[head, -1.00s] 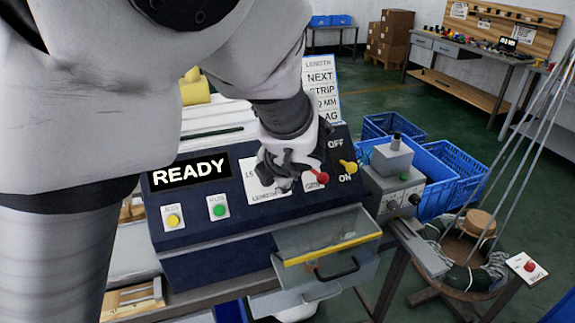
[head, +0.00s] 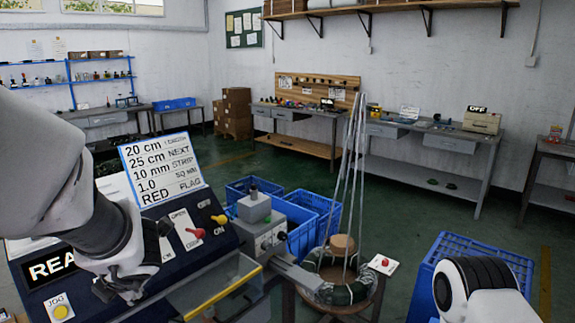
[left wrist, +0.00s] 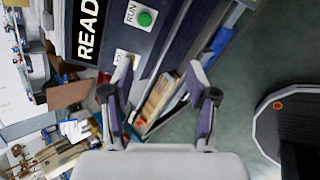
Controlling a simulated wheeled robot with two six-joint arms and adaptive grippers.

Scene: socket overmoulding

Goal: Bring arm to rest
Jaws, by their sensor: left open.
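My left arm comes in from the left in the head view. Its gripper (head: 118,290) hangs in front of the left part of the dark control panel (head: 205,262), clear of the levers. In the left wrist view my left gripper (left wrist: 160,98) has its two fingers wide apart with nothing between them. The READY display (left wrist: 88,28) and the green RUN button (left wrist: 145,18) lie beyond the fingers. In the head view a white and black link of my right arm shows at the bottom right; its gripper is out of view.
A red lever (head: 195,232) and a yellow lever (head: 219,219) stand on the panel, below a white settings card (head: 160,170). Right of it are a grey device (head: 262,232), blue crates (head: 312,212) and a cable coil (head: 342,290). Green floor lies open behind.

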